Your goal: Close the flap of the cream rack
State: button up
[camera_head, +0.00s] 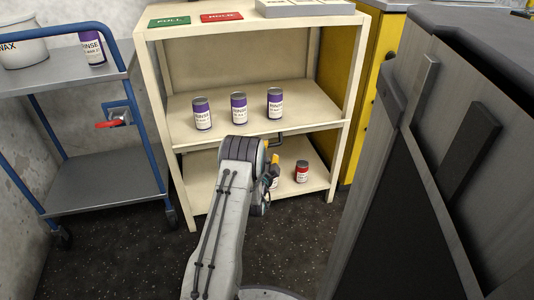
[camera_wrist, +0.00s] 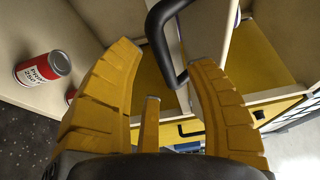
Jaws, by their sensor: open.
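The cream rack (camera_head: 254,95) stands ahead with its upper and lower bays open to view. A dark bar handle (camera_head: 276,137) shows at the front edge of its middle shelf; it also shows in the wrist view (camera_wrist: 160,45). The handle is on a pale panel edge; I cannot make out the flap's full outline or angle. My gripper (camera_head: 270,158) is at the lower bay, just below the handle. In the wrist view my gripper (camera_wrist: 168,55) has its yellow fingers spread, with the handle beyond and between the tips. I cannot tell whether they touch.
Purple-labelled cans (camera_head: 239,107) stand on the middle shelf. A red can (camera_head: 302,171) stands on the bottom shelf, with another partly behind my gripper. A blue-framed cart (camera_head: 105,178) is left, a yellow cabinet (camera_head: 372,85) right, and a grey wooden unit (camera_head: 430,170) close at right.

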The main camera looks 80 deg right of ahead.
jog(key=shift+d+b, duration=0.8)
jog(key=shift+d, duration=1)
jog(key=shift+o, duration=0.2)
grip_shut()
